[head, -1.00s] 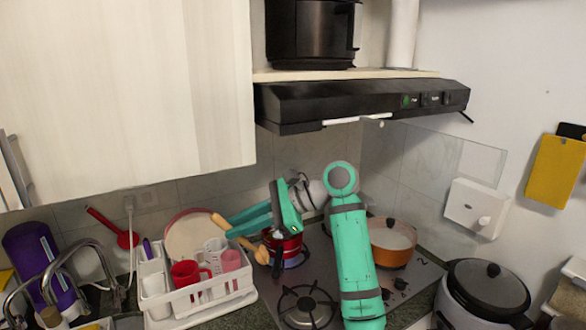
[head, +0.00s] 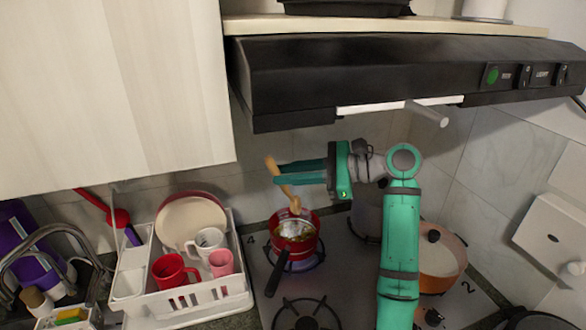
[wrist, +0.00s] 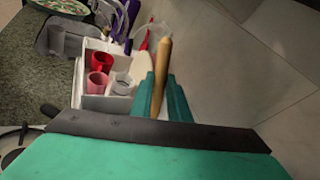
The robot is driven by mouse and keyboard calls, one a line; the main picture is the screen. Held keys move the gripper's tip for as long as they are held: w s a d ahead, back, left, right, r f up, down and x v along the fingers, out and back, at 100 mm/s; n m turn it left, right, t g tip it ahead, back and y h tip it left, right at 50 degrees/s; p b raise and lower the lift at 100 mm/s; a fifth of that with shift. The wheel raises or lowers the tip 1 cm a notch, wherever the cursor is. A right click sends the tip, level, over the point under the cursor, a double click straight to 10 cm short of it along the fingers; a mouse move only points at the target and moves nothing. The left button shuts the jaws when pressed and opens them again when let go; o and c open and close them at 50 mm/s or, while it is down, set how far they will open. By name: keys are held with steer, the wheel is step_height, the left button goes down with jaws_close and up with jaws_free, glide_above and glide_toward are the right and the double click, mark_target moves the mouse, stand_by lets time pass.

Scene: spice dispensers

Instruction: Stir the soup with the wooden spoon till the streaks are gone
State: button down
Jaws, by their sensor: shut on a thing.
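My gripper (head: 279,175) is shut on the wooden spoon (head: 290,193) and stands above the back left burner. The spoon is tilted, its lower end over or in the red pot (head: 297,222); I cannot tell how deep. The pot holds soup (head: 293,232) with pale patches on a brownish surface. In the wrist view the spoon's handle (wrist: 161,68) stands up between the teal fingers (wrist: 160,92); its lower end and the pot are hidden there.
A white dish rack (head: 205,305) with mugs and a plate stands left of the stove. An orange pot (head: 440,262) sits on the right. The black range hood (head: 390,75) hangs above my arm. A front burner (head: 306,316) is bare.

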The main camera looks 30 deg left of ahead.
step_height(320, 180, down, 11)
steer(key=shift+w+r, duration=0.15)
steer(key=shift+w, duration=0.15)
stand_by(1.0)
steer(key=shift+d, duration=0.1)
